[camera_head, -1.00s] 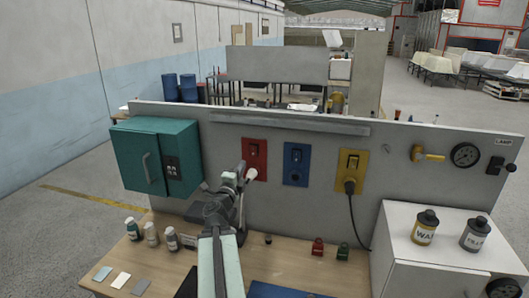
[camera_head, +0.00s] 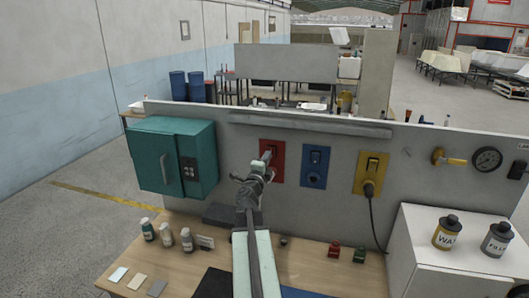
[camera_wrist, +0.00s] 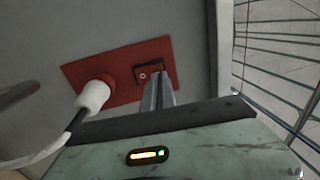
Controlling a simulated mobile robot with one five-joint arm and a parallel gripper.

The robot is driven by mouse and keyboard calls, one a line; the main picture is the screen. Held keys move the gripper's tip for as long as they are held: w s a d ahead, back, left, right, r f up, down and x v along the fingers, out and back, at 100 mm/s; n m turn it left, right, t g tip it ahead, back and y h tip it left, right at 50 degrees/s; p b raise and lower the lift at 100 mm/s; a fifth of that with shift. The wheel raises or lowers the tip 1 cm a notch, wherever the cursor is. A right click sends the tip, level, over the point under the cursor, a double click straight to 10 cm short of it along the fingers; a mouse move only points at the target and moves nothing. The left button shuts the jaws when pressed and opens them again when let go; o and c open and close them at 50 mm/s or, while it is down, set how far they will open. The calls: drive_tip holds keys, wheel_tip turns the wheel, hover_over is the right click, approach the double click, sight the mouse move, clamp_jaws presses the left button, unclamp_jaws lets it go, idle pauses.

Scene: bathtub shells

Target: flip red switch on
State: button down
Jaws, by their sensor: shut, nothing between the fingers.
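The red switch plate (camera_head: 278,172) is on the grey upright panel, right of the teal box. In the wrist view, the red plate (camera_wrist: 125,62) carries a dark-framed rocker switch (camera_wrist: 152,72) with a small round mark. A white plug-like piece (camera_wrist: 93,97) with a cable sits beside the switch on the same plate. My gripper (camera_head: 267,156) is shut and empty, in front of the red plate. In the wrist view, my gripper's fingertips (camera_wrist: 158,82) are at the switch's lower edge; I cannot tell whether they touch it.
A blue plate (camera_head: 315,167) and a yellow plate (camera_head: 371,173) with a plugged-in black cable are to the right. The teal box (camera_head: 173,157) juts out at left. Small bottles (camera_head: 167,235) stand on the wooden bench. A white cabinet (camera_head: 430,265) stands at right.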

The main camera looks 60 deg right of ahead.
drive_tip(key=shift+x, duration=1.1)
drive_tip(key=shift+d, duration=0.2)
